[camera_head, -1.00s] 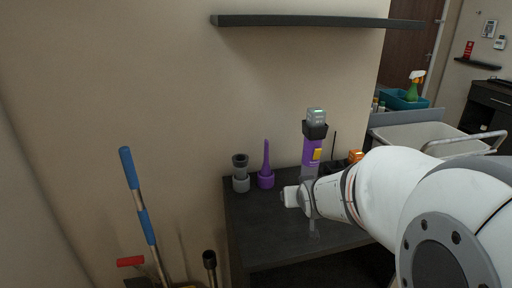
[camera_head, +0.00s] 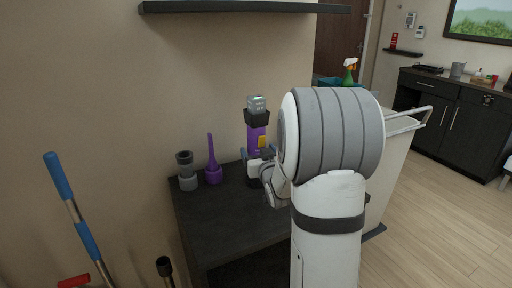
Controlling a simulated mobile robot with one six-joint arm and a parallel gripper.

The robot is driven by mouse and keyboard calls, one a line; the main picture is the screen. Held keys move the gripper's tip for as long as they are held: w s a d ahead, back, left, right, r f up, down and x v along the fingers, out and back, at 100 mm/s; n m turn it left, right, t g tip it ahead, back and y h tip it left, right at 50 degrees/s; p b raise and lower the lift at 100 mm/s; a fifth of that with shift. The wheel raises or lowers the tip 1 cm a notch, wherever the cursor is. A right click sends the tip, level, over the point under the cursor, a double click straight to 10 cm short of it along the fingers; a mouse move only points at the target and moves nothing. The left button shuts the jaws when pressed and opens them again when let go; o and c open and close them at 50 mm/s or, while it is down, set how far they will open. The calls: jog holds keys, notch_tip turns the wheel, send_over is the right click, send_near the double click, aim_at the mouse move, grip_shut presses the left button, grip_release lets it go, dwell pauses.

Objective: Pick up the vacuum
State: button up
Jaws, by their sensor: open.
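The gripper is open; whether a finger touches the vacuum I cannot tell. My arm hides the vacuum's right side and part of the gripper.
A grey nozzle (camera_head: 186,171) and a purple crevice tool (camera_head: 212,161) stand left of the vacuum. A dark shelf (camera_head: 240,7) hangs above. A blue-handled pole (camera_head: 79,220) leans at the left. A white cart (camera_head: 392,160) stands behind my arm at the right.

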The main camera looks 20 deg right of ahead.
jog(key=shift+w+d, duration=0.2)
jog(key=shift+w, duration=1.2)
jog(key=shift+c, duration=0.5)
jog(key=c, duration=1.2)
jog(key=shift+r, duration=0.1)
jog(key=shift+c, duration=0.4)
